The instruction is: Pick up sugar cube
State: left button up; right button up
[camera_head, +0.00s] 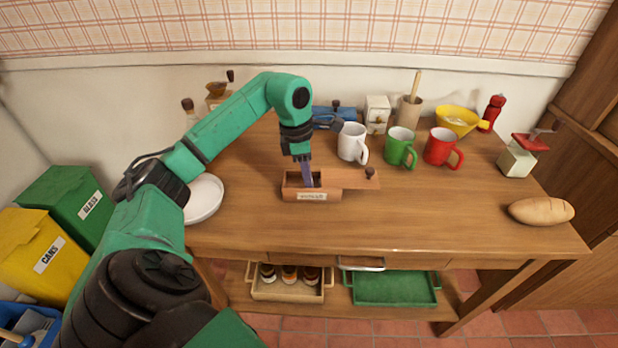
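A small wooden box (312,195) with a pale label on its front stands on the wooden table. Its lid (353,178), with a dark round knob, is slid to the right, so the left part of the box is open. My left gripper (308,182) points down into this opening, its fingertips at or just below the rim. The fingers look close together, but I cannot tell whether they are shut or hold anything. No sugar cube can be made out; the inside is mostly hidden by the gripper and the box walls. My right gripper is out of view.
White (352,143), green (400,147) and red (441,147) mugs stand behind the box to the right. A white plate (204,198) lies at left under my arm. Bread (541,211) lies at far right. The table front (400,225) is clear.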

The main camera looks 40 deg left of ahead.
pick_arm(q)
grip_shut()
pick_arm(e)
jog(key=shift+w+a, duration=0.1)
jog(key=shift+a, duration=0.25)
pick_arm(q)
jog(key=shift+r, duration=0.1)
notch_tip(320, 180, up, 20)
jog(key=p, duration=0.7)
jog(key=shift+p, duration=0.3)
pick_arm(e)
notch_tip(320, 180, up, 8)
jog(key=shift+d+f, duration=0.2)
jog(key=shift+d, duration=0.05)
